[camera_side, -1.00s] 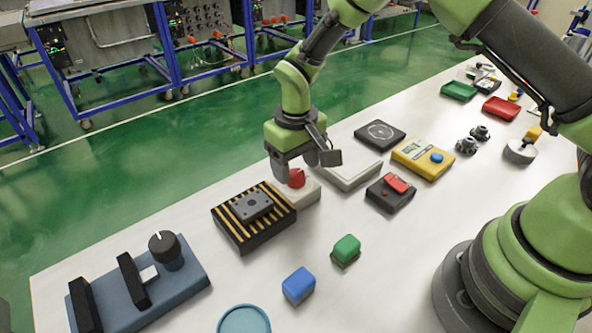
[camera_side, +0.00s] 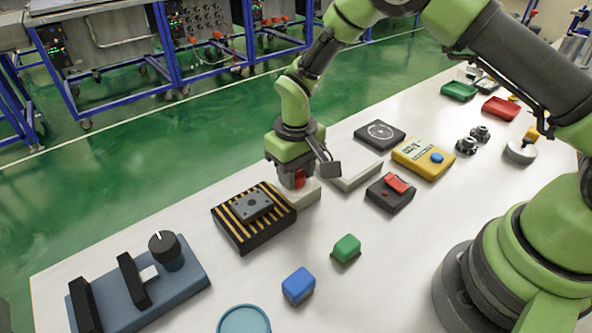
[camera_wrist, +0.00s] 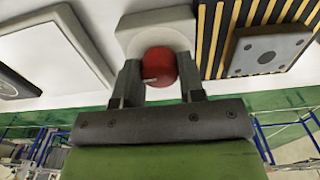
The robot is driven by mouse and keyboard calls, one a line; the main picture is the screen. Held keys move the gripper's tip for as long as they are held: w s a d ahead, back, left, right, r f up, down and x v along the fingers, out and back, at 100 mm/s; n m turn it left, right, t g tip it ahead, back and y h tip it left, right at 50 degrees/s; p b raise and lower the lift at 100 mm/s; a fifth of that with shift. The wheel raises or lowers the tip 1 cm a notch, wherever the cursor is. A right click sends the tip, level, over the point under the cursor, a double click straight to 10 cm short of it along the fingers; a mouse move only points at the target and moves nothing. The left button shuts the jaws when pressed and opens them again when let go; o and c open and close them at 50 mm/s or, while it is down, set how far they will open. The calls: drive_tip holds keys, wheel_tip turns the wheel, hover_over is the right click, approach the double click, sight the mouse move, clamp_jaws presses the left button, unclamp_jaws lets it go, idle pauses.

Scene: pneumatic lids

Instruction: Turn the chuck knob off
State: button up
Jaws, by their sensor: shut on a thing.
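The red chuck knob (camera_side: 299,178) sits on a pale grey block (camera_side: 309,195) beside the striped black plate. In the wrist view the red knob (camera_wrist: 159,67) lies between my two fingers, with a short white mark on its face, and the pale block (camera_wrist: 150,22) is behind it. My gripper (camera_wrist: 160,82) is shut on the knob, one finger on each side. In the side view my gripper (camera_side: 291,178) comes down over the knob from above and hides part of it.
The black plate with yellow stripes (camera_side: 232,232) bears a grey metal block (camera_side: 251,205) to the left. A pale flat tray (camera_side: 352,178) and a black box with a red switch (camera_side: 390,192) lie to the right. Green (camera_side: 346,248) and blue (camera_side: 298,285) blocks stand in front.

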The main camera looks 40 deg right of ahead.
drive_tip(key=n, duration=0.4)
drive_tip(key=shift+n, duration=0.4)
drive_tip(key=n, duration=0.4)
drive_tip(key=shift+n, duration=0.3)
drive_tip(key=n, duration=0.4)
drive_tip(key=shift+n, duration=2.1)
drive_tip(key=o, duration=0.9)
drive_tip(key=shift+r, duration=0.1)
